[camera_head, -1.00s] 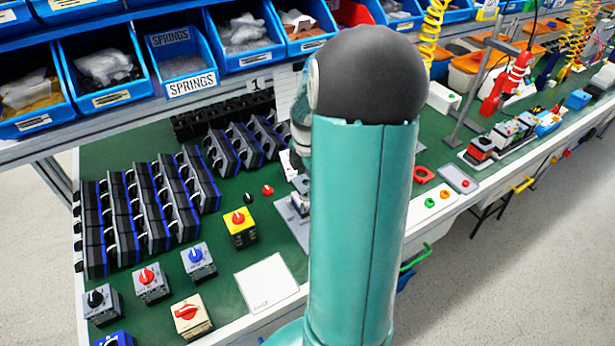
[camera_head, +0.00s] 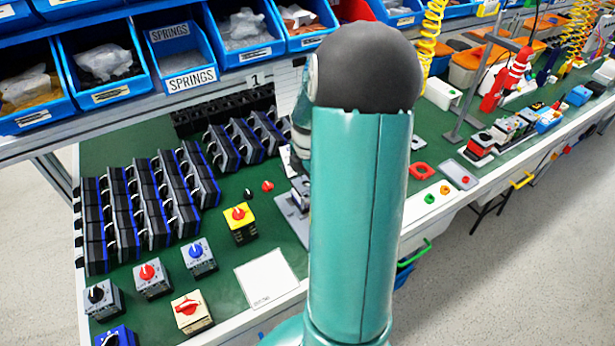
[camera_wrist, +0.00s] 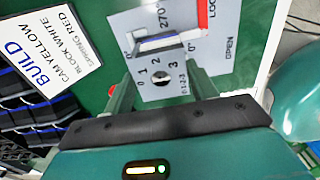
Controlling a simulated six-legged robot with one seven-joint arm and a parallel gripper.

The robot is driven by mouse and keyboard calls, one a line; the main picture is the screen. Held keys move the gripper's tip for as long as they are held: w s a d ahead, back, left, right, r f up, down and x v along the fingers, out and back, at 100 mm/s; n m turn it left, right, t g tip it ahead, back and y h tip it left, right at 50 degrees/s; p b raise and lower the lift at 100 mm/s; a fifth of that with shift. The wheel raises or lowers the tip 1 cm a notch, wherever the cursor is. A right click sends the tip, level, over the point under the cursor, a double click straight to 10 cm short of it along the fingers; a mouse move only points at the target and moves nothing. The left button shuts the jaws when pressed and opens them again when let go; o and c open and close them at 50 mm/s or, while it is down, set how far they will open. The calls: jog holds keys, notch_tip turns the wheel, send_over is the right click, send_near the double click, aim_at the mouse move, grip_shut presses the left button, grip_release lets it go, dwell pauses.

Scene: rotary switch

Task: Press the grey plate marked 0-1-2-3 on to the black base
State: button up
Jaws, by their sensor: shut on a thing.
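The grey plate (camera_wrist: 172,86) with the marks 0, 1, 2, 3 and a round centre hole shows in the wrist view. My gripper (camera_wrist: 158,78) is shut on it, one finger at each side. Beyond the plate's far edge is a dark part with a blue and white edge (camera_wrist: 160,42); I cannot tell whether this is the black base or whether the plate touches it. Both are over a light grey fixture board (camera_wrist: 215,48) marked 0°, 270°, LOCK and OPEN. In the head view my arm hides the gripper and the plate; part of the fixture (camera_head: 292,215) shows left of it.
A BUILD card (camera_wrist: 45,45) and rows of black modules (camera_wrist: 20,105) lie left in the wrist view. In the head view, finished switches (camera_head: 152,278), a yellow switch (camera_head: 240,224) and a white square (camera_head: 266,284) stand on the green bench. Blue bins (camera_head: 185,55) line the shelf.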

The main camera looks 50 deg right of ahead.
jog(key=shift+f, duration=0.25)
jog(key=shift+f, duration=0.35)
jog(key=shift+f, duration=0.25)
jog(key=o, duration=1.1)
jog(key=shift+c, duration=0.2)
jog(key=shift+r, duration=0.1)
notch_tip(320, 180, up, 14)
jog(key=shift+f, duration=0.2)
